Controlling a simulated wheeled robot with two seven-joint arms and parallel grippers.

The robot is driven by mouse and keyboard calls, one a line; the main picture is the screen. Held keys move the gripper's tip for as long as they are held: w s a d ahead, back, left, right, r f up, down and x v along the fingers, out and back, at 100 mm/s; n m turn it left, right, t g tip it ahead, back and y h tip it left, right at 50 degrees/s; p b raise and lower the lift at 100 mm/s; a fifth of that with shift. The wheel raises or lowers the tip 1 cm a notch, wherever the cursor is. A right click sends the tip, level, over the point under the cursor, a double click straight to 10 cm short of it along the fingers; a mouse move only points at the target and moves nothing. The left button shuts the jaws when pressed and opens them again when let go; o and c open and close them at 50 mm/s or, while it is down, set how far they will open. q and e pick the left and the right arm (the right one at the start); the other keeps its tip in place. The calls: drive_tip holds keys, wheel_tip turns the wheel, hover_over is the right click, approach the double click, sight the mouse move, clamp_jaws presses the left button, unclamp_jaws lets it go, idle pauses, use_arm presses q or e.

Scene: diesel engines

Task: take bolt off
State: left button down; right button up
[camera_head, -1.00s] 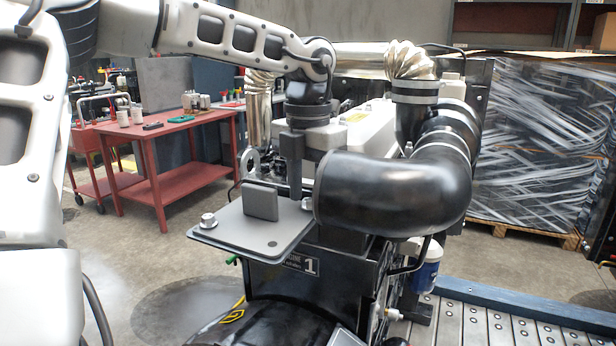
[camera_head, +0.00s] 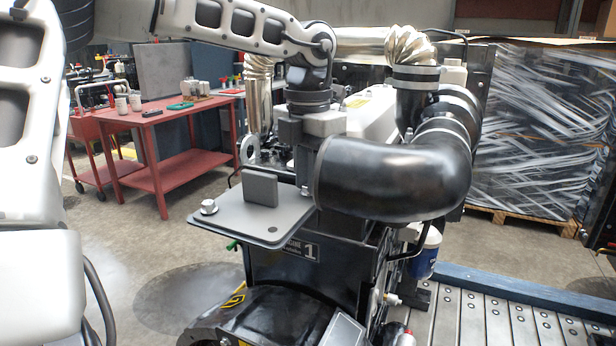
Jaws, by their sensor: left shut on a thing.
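A flat grey plate (camera_head: 250,222) lies on top of the engine, with an upright dark grey block on it. One bolt (camera_head: 209,207) with a silver head sits at the plate's left corner. A second bolt (camera_head: 306,190) is at the plate's right back edge, mostly hidden by my gripper. My left gripper (camera_head: 305,182) comes down from above with its fingers pointing down, shut on this second bolt at plate height. An empty hole shows near the plate's front corner. My right gripper is out of view.
A large black elbow pipe (camera_head: 395,180) stands just right of my left gripper. A red workbench (camera_head: 165,120) with cans is at the back left. A wrapped pallet (camera_head: 540,130) stands at the back right. Floor is open left of the engine.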

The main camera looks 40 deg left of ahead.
use_arm(q)
drive_tip(key=n+b, duration=0.1)
drive_tip(key=n, duration=0.3)
drive_tip(key=shift+f, duration=0.2)
drive_tip(key=shift+r, duration=0.25)
drive_tip(key=shift+r+p, duration=0.2)
drive_tip(key=shift+p, duration=0.15)
drive_tip(key=shift+r+p, duration=1.95)
drive_tip(key=shift+r, duration=2)
